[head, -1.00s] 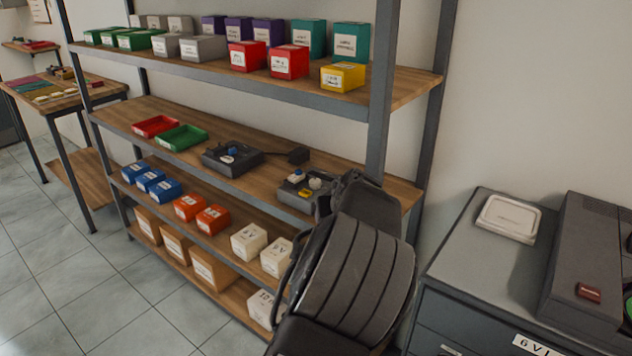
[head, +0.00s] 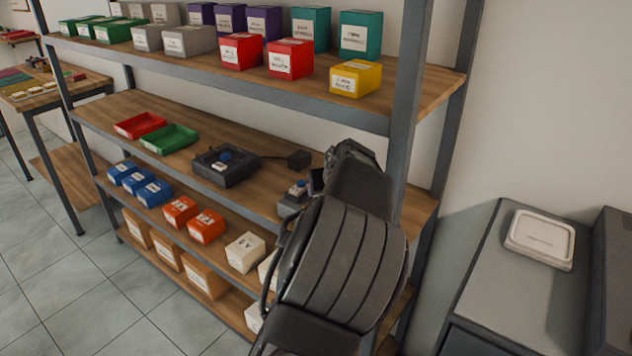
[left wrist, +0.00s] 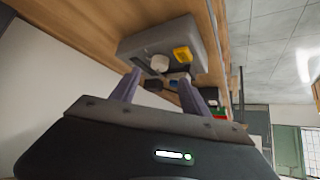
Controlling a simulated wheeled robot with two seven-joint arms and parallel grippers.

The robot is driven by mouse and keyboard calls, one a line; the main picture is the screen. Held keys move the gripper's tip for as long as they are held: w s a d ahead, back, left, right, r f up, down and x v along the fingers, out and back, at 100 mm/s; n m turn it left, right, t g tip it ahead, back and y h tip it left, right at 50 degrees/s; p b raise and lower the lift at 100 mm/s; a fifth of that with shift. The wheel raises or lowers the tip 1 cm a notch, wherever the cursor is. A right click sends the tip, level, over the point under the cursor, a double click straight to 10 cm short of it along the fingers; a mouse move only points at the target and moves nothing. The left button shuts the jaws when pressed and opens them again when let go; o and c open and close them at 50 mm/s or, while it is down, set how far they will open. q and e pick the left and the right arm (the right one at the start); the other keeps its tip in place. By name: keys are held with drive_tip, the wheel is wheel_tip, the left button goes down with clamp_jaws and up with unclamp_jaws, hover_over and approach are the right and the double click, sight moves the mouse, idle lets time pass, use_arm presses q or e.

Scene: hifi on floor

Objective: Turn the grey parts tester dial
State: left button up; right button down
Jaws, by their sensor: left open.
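The grey parts tester (head: 288,206) sits on the middle shelf, mostly hidden behind my left arm in the head view. My right gripper is not in view.
A shelf post (head: 408,100) stands right of my arm. Boxes fill the shelves above and below.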

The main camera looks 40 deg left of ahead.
use_arm(q)
drive_tip(key=shift+p+x, duration=0.55)
drive_tip(key=shift+x, duration=3.35)
drive_tip(key=shift+r, duration=0.1)
clamp_jaws()
